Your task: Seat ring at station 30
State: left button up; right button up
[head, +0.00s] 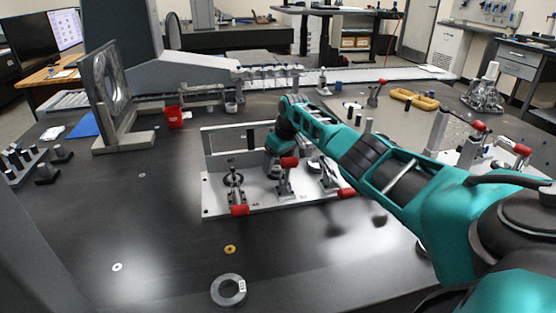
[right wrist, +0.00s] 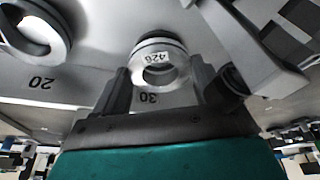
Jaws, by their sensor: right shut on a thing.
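In the right wrist view, a grey metal ring (right wrist: 178,76) with a white number label sits between the two fingers of my right gripper (right wrist: 163,80), which is shut on it. In the head view my right gripper (head: 276,144) is over the back of the light fixture plate (head: 218,207), and the held ring is hidden there. My left gripper is not in view.
Another ring (right wrist: 62,38) lies by the number 20. Toggle clamps with red handles (head: 240,210) stand along the plate's front. A loose labelled grey ring (head: 217,291) lies on the dark table, which is mostly clear in front. A red cup (head: 175,117) stands behind left.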

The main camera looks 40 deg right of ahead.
jog(key=shift+f+b, duration=0.4)
jog(key=shift+f, duration=0.2)
dwell(0.4)
jog(key=o, duration=1.4)
jog(key=shift+f, duration=0.1)
